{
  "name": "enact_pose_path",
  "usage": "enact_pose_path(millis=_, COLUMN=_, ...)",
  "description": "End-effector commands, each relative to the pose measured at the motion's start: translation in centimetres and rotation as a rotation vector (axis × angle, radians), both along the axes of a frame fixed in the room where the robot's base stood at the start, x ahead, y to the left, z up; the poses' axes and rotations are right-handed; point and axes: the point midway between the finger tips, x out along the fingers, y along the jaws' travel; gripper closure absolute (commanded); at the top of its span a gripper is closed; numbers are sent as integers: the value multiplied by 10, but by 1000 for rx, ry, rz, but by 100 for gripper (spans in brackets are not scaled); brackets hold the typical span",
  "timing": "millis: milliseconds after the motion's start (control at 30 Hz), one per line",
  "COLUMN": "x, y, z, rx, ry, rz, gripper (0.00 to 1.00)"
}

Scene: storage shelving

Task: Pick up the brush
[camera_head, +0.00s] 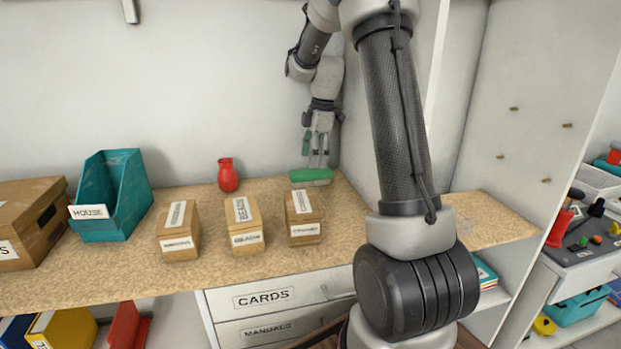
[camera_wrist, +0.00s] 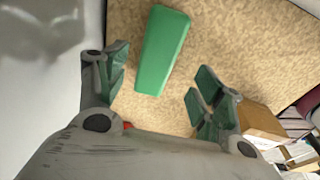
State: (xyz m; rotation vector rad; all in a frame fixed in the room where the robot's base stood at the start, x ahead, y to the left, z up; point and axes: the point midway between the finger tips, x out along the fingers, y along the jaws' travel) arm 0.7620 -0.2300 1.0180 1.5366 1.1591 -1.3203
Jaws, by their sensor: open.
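The brush (camera_head: 310,177) is a green, block-like thing lying on the shelf board near the back wall. In the wrist view the brush (camera_wrist: 163,48) shows as a long green bar, slightly slanted, in the gap between the fingers. My gripper (camera_head: 319,153) points down just above the brush in the head view. In the wrist view my gripper (camera_wrist: 160,82) is open, with one green-padded finger on each side of the brush's near end. Nothing is held. I cannot tell how much height is left between fingertips and brush.
A red vase (camera_head: 228,175) stands left of the brush. Small labelled cardboard boxes (camera_head: 303,226) stand in front of it. A teal bin (camera_head: 112,200) and a larger box (camera_head: 25,225) are at the left. The back wall (camera_head: 190,90) and upright panel are close.

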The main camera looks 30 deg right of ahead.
Motion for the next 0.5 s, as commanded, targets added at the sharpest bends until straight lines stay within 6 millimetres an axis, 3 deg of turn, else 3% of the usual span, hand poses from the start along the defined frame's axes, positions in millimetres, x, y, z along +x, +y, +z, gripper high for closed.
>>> enact_pose_path(millis=333, x=6, y=7, z=-50, rx=0, ry=4, rz=0, gripper=32)
enact_pose_path(millis=500, x=7, y=9, z=-63, rx=0, ry=-1, rz=-1, gripper=32)
